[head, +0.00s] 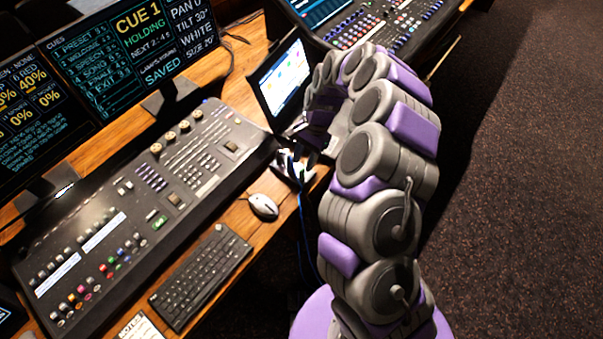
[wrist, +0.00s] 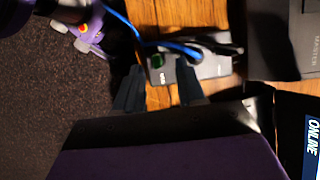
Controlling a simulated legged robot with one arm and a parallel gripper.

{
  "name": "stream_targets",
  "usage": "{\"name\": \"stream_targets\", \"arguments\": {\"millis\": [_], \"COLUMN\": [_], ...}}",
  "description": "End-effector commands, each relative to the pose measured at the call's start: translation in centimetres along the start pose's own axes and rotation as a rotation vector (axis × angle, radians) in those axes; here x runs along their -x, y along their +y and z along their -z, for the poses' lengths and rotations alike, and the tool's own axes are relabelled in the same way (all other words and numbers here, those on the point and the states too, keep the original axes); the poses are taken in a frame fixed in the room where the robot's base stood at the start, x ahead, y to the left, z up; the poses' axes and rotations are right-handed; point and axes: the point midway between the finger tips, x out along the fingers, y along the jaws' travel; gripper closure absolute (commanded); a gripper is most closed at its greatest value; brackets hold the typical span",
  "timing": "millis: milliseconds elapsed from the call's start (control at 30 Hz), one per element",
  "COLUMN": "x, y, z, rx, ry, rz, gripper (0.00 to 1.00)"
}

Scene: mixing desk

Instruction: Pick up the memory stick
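My gripper (wrist: 160,76) is open in the wrist view, with its two dark fingers apart and wood showing between them. Just beyond the fingertips is a small grey piece with a green part (wrist: 157,61); it may be the memory stick, but it is too small and blurred to be sure. It sits by a grey box (wrist: 212,66) with a blue cable and dark plugs. In the head view my gripper (head: 292,160) is over this small pale device at the desk's edge, and the fingers hide most of it.
A tablet screen (head: 281,78) stands just behind my gripper. A white mouse (head: 263,206), a black keyboard (head: 201,277) and a large control desk (head: 150,205) lie to the left. A second mixer (head: 385,25) is at the back. Carpet (head: 530,180) is open to the right.

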Motion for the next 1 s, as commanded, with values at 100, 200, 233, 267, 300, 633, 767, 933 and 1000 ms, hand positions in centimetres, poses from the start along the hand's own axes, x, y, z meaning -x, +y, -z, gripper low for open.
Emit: {"name": "stream_targets", "arguments": {"millis": [100,200,233,267,300,633,767,933,1000], "x": [-0.6,-1.8,-2.3,-2.7,-3.4,-5.2,-5.2,-5.2,-5.2], "y": [0.0,0.1,0.2,0.2,0.3,0.3,0.3,0.3,0.3], "z": [0.0,0.1,0.1,0.1,0.2,0.2,0.2,0.2,0.2], "rx": [0.001,0.002,0.002,0.001,0.001,0.000,0.000,0.000,0.000], "ry": [-0.001,-0.003,-0.004,-0.005,-0.005,-0.001,-0.001,-0.001,-0.001], "rz": [0.000,-0.002,-0.002,-0.002,-0.003,0.000,-0.001,-0.001,-0.001], "gripper": [0.61,0.61,0.61,0.61,0.61,0.61,0.67,0.84,0.90]}}
